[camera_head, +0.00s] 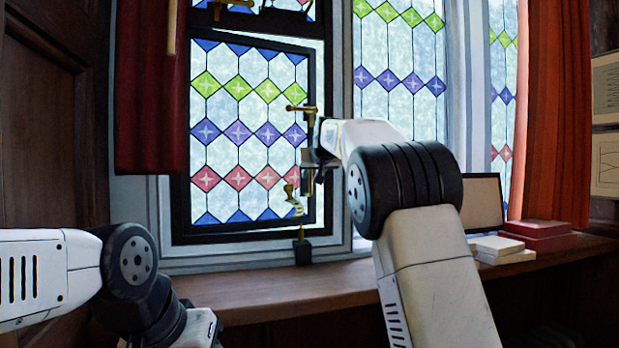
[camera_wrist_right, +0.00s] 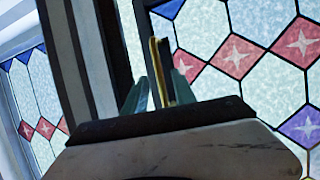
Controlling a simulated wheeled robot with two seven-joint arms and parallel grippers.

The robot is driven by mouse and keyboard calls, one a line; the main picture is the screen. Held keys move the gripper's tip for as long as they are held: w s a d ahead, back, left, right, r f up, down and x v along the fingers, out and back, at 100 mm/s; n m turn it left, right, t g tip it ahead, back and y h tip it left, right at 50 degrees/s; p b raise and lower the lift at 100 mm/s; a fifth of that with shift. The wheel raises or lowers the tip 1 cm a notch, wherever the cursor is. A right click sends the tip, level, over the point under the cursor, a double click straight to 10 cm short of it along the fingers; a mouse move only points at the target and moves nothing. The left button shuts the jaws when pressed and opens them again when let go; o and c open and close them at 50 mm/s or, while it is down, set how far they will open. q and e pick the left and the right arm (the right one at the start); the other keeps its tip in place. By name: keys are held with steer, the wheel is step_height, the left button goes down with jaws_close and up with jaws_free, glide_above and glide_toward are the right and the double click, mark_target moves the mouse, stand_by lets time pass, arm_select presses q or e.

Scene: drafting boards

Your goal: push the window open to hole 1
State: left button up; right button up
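The window (camera_head: 250,129) is a dark-framed leaded casement with coloured diamonds. It stands slightly ajar, with a pale gap along its top and right edges. A brass handle (camera_head: 296,108) sits at its right side. A brass stay (camera_head: 292,200) shows lower down, above a dark block with a brass pin (camera_head: 301,250) on the sill. My right gripper (camera_head: 314,160) is at the window's right edge. In the right wrist view its fingers (camera_wrist_right: 160,90) close around an upright brass bar (camera_wrist_right: 157,65); which brass part this is, I cannot tell. My left gripper is out of view.
Red boxes (camera_head: 540,230), pale books (camera_head: 500,245) and a dark-framed panel (camera_head: 483,203) stand at the right. A dark red curtain (camera_head: 150,100) hangs left, an orange one (camera_head: 555,110) right.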

steer(key=v, duration=0.4)
stand_by(0.3)
steer(key=s+d+f+m+g, duration=0.2)
steer(key=s+d+f+g, duration=0.1)
steer(key=s+d+f, duration=0.65)
steer(key=s+f+g, duration=0.1)
steer(key=s+f, duration=0.5)
steer(key=s, duration=0.5)
steer(key=s+f+g, duration=0.1)
steer(key=s+f, duration=0.6)
steer(key=s, duration=0.5)
steer(key=s+d+f+g, duration=0.1)
steer(key=s+f, duration=0.5)
steer(key=s, duration=0.6)
steer(key=shift+s+f+n+g, duration=0.2)
steer(key=shift+n+g, duration=0.2)
steer(key=shift+g, duration=0.2)
arm_select(q)
steer(key=shift+c, duration=0.5)
